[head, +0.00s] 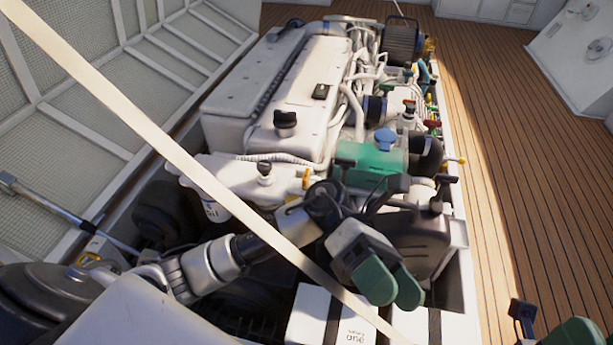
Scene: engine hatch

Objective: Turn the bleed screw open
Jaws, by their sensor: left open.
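I cannot make out the bleed screw for certain. The white engine (322,85) lies in the open hatch, with small fittings along its near end and right side. A yellow fitting (306,179) shows on the near end, and a white filter canister (214,206) hangs at its left. My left gripper (394,285) has green fingertips. It is open and appears empty, over the near right part of the hatch, in front of the green housing (371,164). My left wrist hides part of the engine's near end. My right gripper (580,334) is partly cut off at the bottom right corner.
A pale strap (185,185) crosses the view diagonally. White boxes with dark bands (307,315) sit low in the hatch below my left gripper. The raised hatch lid (80,80) stands at the left. The plank deck (500,130) at the right is clear.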

